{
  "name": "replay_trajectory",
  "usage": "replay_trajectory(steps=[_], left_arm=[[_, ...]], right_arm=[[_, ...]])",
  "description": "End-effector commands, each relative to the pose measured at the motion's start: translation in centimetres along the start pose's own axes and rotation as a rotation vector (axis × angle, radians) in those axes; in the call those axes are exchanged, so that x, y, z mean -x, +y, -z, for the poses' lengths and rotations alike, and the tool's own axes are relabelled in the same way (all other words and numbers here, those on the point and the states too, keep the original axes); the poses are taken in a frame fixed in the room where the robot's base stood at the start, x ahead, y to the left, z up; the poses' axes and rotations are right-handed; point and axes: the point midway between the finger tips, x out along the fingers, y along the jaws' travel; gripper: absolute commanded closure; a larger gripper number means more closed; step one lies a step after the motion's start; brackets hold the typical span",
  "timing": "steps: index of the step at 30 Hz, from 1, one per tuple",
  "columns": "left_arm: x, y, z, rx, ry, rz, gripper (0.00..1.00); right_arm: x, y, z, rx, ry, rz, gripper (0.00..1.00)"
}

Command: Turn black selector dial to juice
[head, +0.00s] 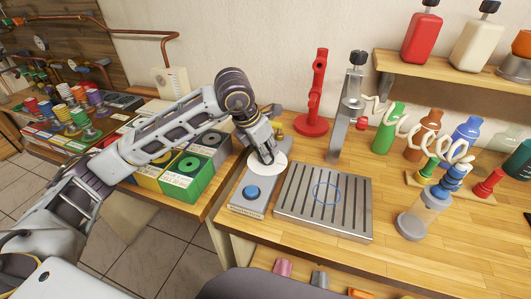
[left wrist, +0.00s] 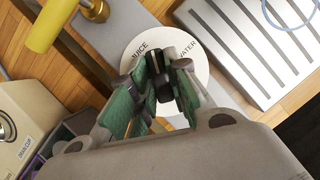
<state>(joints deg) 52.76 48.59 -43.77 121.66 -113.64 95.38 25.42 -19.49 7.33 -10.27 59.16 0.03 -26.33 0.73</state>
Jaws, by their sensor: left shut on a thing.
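The black selector dial (left wrist: 162,84) sits at the centre of a round white plate (left wrist: 202,71) that reads "JUICE" on the left and "WATER" on the right in the left wrist view. In the head view the white plate (head: 277,170) lies on a grey panel (head: 246,209), and the dial is mostly hidden by the fingers. My left gripper (head: 266,155) reaches down over the plate, and its green-padded fingers (left wrist: 160,95) are closed around the dial. The dial's pointer mark is hidden, so I cannot tell which label it faces. My right gripper is not in view.
A blue button (head: 252,192) is on the same panel. A slotted metal drip tray (head: 340,223) lies to its right. A red stand (head: 317,95), a metal post (head: 346,115) and several coloured bottles stand behind. A green box (head: 191,178) is left of the panel.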

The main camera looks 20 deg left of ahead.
Motion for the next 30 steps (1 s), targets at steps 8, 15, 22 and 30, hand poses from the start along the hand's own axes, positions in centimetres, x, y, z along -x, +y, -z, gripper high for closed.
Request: replay_trajectory(steps=[8,15,22,30], left_arm=[[-0.6,-0.4,0.3,0.164,0.011,-0.065,1.00],[-0.6,-0.5,0.3,0.308,0.012,-0.126,1.00],[-0.6,-0.5,0.3,0.418,0.013,-0.172,1.00],[-0.5,-0.5,0.3,0.485,0.014,-0.200,1.00]], right_arm=[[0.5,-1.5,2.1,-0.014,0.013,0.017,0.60],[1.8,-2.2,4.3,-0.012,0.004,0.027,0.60],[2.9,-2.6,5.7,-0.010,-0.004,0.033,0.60],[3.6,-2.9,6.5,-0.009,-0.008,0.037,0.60]])
